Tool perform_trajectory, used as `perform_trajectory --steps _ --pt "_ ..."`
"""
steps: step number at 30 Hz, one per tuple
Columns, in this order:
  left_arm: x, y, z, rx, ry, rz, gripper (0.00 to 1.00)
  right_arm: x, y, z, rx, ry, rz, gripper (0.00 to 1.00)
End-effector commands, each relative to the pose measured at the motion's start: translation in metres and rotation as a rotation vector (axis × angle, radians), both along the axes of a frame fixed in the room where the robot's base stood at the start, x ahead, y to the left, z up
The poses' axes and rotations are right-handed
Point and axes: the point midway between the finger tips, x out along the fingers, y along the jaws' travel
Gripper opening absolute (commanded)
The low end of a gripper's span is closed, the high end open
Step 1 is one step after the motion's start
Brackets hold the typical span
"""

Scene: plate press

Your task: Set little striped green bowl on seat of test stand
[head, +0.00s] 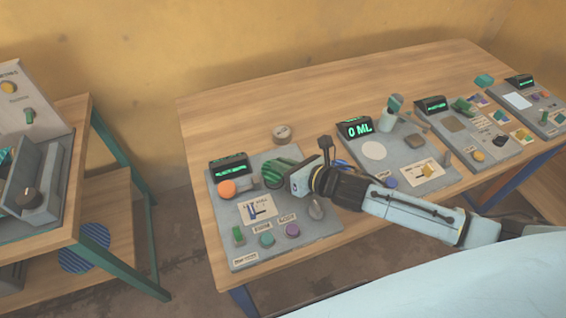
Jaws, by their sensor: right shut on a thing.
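The little striped green bowl (279,171) is at the tip of my right gripper (285,178), over the upper part of the leftmost grey test stand (222,206). My right gripper is shut on the bowl, and its arm reaches in from the right. The bowl looks tilted, and the gripper hides part of it. I cannot tell whether it touches the stand. The stand's seat is not clearly visible near the bowl and gripper. My left gripper is not in view.
Another station, reading 0 ML (358,129), stands to the right. A blue striped disc (84,248) is on the left table's lower shelf.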

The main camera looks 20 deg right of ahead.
Motion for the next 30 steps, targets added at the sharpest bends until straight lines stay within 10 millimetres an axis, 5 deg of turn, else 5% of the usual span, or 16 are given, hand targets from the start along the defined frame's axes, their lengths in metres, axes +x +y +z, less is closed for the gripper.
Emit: perform_trajectory --steps 1,14,15,20,30 --pt "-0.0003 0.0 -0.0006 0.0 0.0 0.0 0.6 -0.0071 -0.0018 -0.0146 -0.01 0.033 -0.005 0.0" --pt "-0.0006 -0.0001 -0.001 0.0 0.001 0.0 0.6 -0.0071 -0.0022 -0.0149 -0.011 0.034 -0.005 0.0" --pt "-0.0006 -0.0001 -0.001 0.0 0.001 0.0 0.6 -0.007 -0.0023 -0.015 -0.011 0.034 -0.005 0.12" --pt "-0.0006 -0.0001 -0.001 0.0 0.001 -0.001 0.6 -0.007 -0.0025 -0.015 -0.012 0.033 -0.005 0.33" --pt "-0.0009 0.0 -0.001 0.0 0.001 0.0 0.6 -0.0067 -0.004 -0.0151 -0.014 0.033 -0.006 0.35"
